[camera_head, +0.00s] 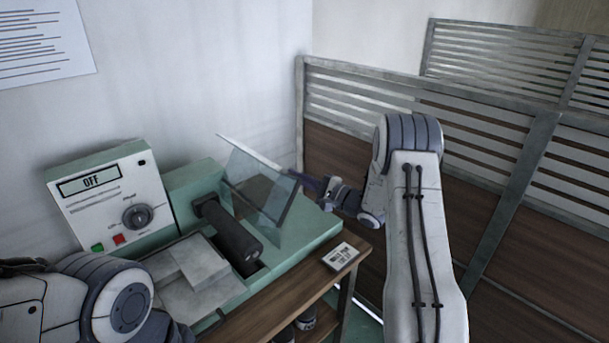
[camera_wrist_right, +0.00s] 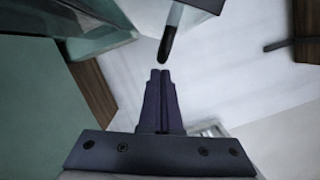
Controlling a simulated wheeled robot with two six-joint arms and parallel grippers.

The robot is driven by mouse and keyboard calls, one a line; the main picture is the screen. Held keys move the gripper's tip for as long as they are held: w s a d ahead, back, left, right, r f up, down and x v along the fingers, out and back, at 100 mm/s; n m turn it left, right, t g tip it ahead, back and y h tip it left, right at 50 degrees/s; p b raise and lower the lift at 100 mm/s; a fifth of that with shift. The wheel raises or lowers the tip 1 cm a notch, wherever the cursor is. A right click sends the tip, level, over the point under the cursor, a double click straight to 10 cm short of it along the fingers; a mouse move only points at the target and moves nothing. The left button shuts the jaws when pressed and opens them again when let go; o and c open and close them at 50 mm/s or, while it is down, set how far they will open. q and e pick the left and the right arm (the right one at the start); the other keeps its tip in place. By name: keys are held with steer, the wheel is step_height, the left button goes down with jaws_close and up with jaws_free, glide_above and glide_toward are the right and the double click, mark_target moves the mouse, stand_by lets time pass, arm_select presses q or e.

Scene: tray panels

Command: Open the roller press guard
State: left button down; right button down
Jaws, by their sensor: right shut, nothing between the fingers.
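The roller press (camera_head: 310,222) is a green machine on a wooden bench. Its clear guard (camera_head: 258,195) stands raised and tilted beside the dark roller (camera_head: 232,238), which is uncovered on the side facing me. My right gripper (camera_head: 298,177) is at the guard's right side, close to its edge; I cannot tell whether they touch. In the right wrist view its fingers (camera_wrist_right: 160,74) are shut together with nothing between them. A grey rod with a black tip (camera_wrist_right: 167,45) is just ahead of them. My left arm shows at the lower left, but its gripper is out of view.
A control box (camera_head: 115,197) with an OFF display stands left of the roller. A pale stepped block (camera_head: 190,272) lies in front of the roller. A small sign (camera_head: 341,256) is on the bench's right end. A slatted partition (camera_head: 480,165) stands behind my right arm.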

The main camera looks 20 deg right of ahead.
arm_select(q)
steer(key=shift+r, duration=0.1)
arm_select(e)
steer(key=shift+r, duration=0.1)
